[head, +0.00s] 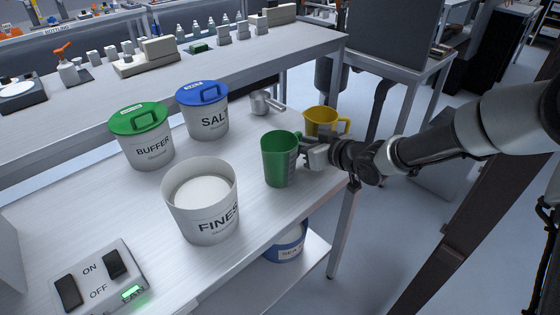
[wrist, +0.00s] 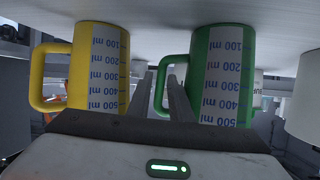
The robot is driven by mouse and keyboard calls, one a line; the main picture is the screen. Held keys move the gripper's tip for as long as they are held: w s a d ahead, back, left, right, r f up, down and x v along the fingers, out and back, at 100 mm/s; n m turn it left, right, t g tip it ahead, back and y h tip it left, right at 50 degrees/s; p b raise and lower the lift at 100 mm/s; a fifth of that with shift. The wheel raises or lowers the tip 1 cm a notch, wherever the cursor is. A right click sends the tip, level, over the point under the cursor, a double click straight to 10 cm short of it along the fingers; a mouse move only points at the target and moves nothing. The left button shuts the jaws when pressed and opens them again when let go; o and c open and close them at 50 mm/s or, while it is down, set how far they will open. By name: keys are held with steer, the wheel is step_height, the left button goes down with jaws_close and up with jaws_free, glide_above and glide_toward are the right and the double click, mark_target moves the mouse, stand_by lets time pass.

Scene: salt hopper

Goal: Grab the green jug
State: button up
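The green jug (head: 279,160) stands upright on the white bench, with its handle side toward my gripper. In the wrist view, which is upside down, the green jug (wrist: 222,75) is at right with a scale strip on its side. My gripper (head: 305,148) is at the handle side of the jug. In the wrist view its two fingers (wrist: 162,90) stand apart, one on each side of the green handle's outer bar. The fingers look open, with the bar between them. Contact with the handle is hard to make out.
A yellow jug (head: 321,121) stands close behind my gripper, left in the wrist view (wrist: 95,68). A metal scoop (head: 262,103), a SALT tub (head: 207,118), a BUFFER tub (head: 147,148) and an open FINES tub (head: 205,215) share the bench. A switch box (head: 100,278) is front left.

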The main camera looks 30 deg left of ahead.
steer(key=shift+c, duration=0.2)
jaws_close()
steer(key=shift+r, duration=0.15)
